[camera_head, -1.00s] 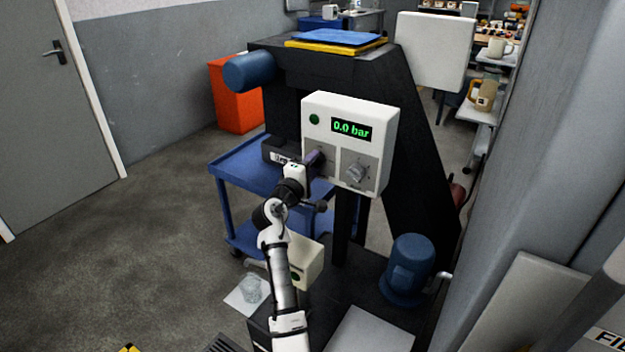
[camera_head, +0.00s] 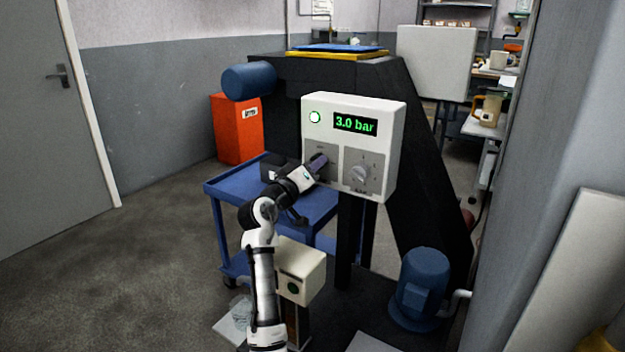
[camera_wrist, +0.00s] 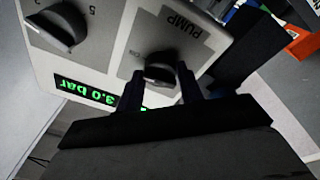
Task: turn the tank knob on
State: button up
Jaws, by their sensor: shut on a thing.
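A white control box (camera_head: 390,160) carries two knobs side by side. My gripper (camera_head: 318,162) is shut on the left knob, which it partly hides in the head view. In the wrist view my fingers (camera_wrist: 161,80) stand on either side of this dark knob (camera_wrist: 160,68), upside down in the picture. Its plate reads PUMP, with ON beside the knob; no tank label is readable. The right knob (camera_head: 360,173) stands free on its own plate with numbers, and also shows in the wrist view (camera_wrist: 58,25). The display (camera_head: 355,124) reads 3.0 bar. The green lamp (camera_head: 315,117) is lit.
A blue cart (camera_head: 232,184) stands behind my arm. A smaller cream box (camera_head: 312,278) stands low, close beside my arm. A blue motor (camera_head: 422,285) is at the lower right. Open floor lies to the left.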

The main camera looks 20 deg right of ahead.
jog(key=shift+f+m+b, duration=0.1)
jog(key=shift+m+b, duration=0.4)
jog(key=shift+m, duration=0.1)
jog(key=o, duration=1)
jog(key=b+v, duration=0.1)
jog(key=v, duration=1.2)
jog(key=shift+s+a, duration=0.15)
jog(key=shift+a, duration=0.3)
